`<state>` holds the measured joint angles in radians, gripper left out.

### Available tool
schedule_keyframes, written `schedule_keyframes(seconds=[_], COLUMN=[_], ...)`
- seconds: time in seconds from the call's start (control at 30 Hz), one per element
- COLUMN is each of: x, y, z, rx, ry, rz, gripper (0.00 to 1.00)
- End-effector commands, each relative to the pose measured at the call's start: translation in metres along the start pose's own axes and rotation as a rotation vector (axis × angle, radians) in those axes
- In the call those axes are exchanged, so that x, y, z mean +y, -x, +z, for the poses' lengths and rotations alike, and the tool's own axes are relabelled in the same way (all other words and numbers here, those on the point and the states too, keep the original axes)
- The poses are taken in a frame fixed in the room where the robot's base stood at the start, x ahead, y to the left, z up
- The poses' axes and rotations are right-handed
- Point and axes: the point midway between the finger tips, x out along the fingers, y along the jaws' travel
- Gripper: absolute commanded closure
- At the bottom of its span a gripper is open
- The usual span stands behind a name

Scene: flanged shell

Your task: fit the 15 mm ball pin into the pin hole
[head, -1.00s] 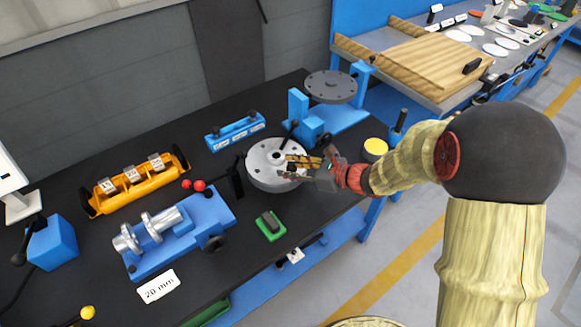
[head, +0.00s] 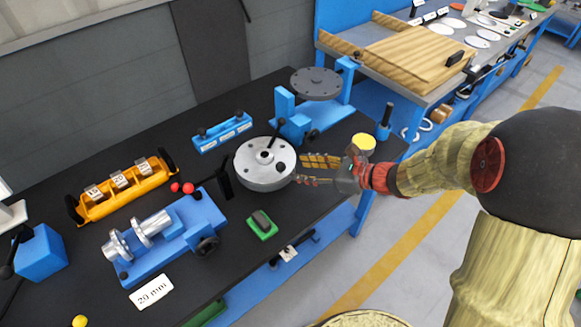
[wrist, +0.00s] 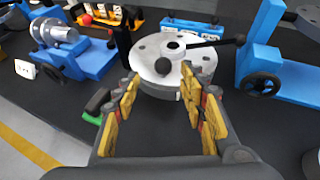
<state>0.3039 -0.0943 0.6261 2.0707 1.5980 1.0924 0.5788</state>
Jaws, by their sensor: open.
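The grey flanged shell (head: 252,178) sits on the black bench, with a raised hub and several holes in its flange. A black ball head (head: 281,167) rests at the flange top near its right rim; it also shows in the wrist view (wrist: 163,66). Any shank below it is hidden, so I cannot tell how deep it sits or its size. A second black ball (head: 282,121) tops a slanted rod rising from near the hub. My gripper (head: 299,169) is open and empty just right of the shell, its fingers (wrist: 160,72) pointing towards the ball head.
A blue stand with a grey disc (head: 316,81) is behind the shell. Bare bench shows in front of the shell.

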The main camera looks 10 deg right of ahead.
Motion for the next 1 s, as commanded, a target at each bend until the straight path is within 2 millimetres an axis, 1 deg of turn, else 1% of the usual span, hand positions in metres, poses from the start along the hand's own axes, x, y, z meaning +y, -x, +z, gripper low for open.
schedule_keyframes(seconds=[0.03,0.1,0.27,0.87,0.97,1.0], x=[-0.002,-0.001,0.000,0.000,0.000,0.005], y=[0.008,0.016,0.026,0.027,0.027,0.027], z=[0.000,0.001,0.001,0.001,-0.001,-0.007], rx=[-0.001,-0.002,-0.001,-0.002,0.006,0.027], ry=[0.000,0.002,0.001,0.006,0.049,0.091], rz=[-0.004,-0.002,0.000,0.000,0.000,0.019], gripper=[0.58,0.58,0.58,0.58,0.58,0.58])
